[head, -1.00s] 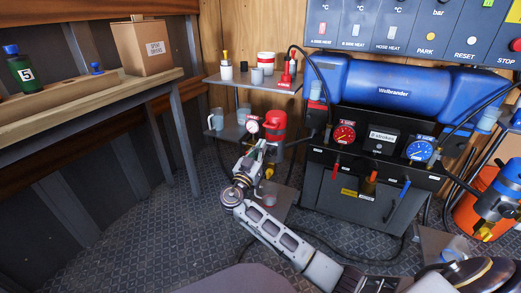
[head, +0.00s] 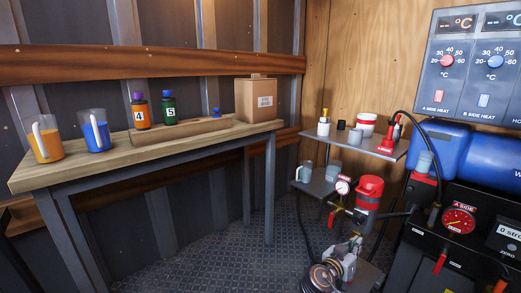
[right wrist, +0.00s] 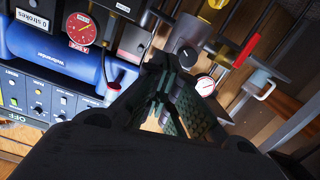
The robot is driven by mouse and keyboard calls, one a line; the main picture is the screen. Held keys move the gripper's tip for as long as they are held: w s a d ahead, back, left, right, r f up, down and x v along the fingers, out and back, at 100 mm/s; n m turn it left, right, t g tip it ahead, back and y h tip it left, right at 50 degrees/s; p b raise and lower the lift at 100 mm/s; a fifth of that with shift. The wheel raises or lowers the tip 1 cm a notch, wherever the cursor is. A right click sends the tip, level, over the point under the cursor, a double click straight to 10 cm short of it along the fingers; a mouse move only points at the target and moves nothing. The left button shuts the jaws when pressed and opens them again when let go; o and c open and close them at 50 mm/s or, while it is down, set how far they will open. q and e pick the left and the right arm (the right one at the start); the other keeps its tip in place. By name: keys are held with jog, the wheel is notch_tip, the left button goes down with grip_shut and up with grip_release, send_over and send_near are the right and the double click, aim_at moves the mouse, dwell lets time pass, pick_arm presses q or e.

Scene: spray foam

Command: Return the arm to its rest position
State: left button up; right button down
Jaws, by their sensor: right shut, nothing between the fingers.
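My right gripper (head: 354,242) shows at the bottom of the head view, right of centre, with only the end of my arm in sight. It is in front of the small shelf with the pressure gauge (head: 342,187) and the red canister (head: 369,190). In the right wrist view its dark ridged fingers (right wrist: 160,112) are shut with nothing between them. The gauge also shows just beyond them in that view (right wrist: 205,85). My left gripper is not in view.
A wooden bench (head: 120,165) at the left holds jugs, bottles and a cardboard box (head: 263,99). A shelf (head: 375,142) with small containers stands right of it. The blue machine (head: 497,155) with a red gauge (head: 458,221) is at the right. Floor (head: 225,258) between them is clear.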

jog(key=s+a+f+n+g+y, duration=0.3)
jog(key=s+f+n+g+y, duration=0.3)
jog(key=s+f, duration=0.75)
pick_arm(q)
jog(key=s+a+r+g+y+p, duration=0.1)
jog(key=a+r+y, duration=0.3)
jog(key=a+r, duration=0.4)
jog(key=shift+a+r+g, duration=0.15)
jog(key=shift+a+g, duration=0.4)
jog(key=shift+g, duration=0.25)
pick_arm(e)
jog(key=s+a+n+y, duration=0.2)
jog(key=s+a+y, duration=0.1)
jog(key=s, duration=0.4)
jog(key=s+a+f+n+g+y, duration=0.1)
jog(key=s+a+n+y, duration=0.1)
jog(key=s, duration=0.6)
jog(key=shift+a+y, duration=0.7)
jog(key=shift+y, duration=0.2)
pick_arm(q)
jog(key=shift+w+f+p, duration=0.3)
jog(key=shift+p, duration=0.75)
pick_arm(e)
jog(key=shift+w+f+g, duration=0.3)
